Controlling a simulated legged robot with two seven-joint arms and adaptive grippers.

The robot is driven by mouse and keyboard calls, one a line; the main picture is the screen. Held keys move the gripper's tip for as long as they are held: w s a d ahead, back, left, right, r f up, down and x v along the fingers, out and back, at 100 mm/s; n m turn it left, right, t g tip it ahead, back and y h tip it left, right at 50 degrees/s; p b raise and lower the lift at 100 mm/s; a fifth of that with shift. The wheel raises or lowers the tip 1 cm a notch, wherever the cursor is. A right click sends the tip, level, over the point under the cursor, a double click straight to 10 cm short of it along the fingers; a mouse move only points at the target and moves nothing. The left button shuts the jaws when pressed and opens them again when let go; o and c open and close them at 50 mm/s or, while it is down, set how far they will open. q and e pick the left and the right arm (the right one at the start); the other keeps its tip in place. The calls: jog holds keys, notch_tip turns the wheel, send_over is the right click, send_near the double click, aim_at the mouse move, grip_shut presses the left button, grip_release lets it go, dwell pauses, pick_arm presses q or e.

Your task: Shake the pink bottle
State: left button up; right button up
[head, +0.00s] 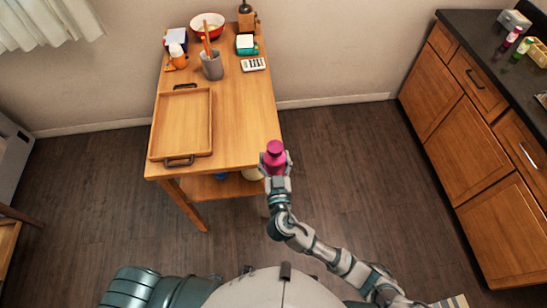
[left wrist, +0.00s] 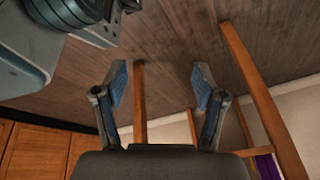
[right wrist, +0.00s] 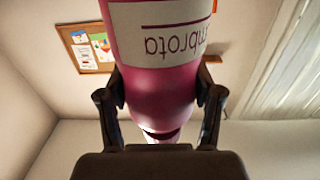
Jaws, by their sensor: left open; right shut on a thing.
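The pink bottle (head: 275,156) is held by my right gripper (head: 275,170) beside the front right corner of the wooden table.
A dark-topped counter (head: 490,50) stands at the right. The floor between them is clear.

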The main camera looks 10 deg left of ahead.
aim_at(272, 144)
pick_arm(q)
jog(key=s+d+f+g, duration=0.2)
jog(key=s+f+g, duration=0.1)
jog(key=s, duration=0.8)
pick_arm(e)
jog(key=shift+a+r, duration=0.1)
jog(key=shift+a, duration=0.15)
notch_tip(272, 144, up, 8)
jog(key=p, duration=0.5)
jog(key=shift+f+p, duration=0.25)
jog(key=shift+p, duration=0.1)
jog(key=shift+d+r, duration=0.1)
jog(key=shift+r, duration=0.1)
pick_arm(q)
notch_tip(272, 144, up, 6)
jog(key=shift+w+d+n, duration=0.15)
jog(key=shift+d+n, duration=0.2)
jog(key=shift+n, duration=0.05)
jog(key=shift+a+r, duration=0.1)
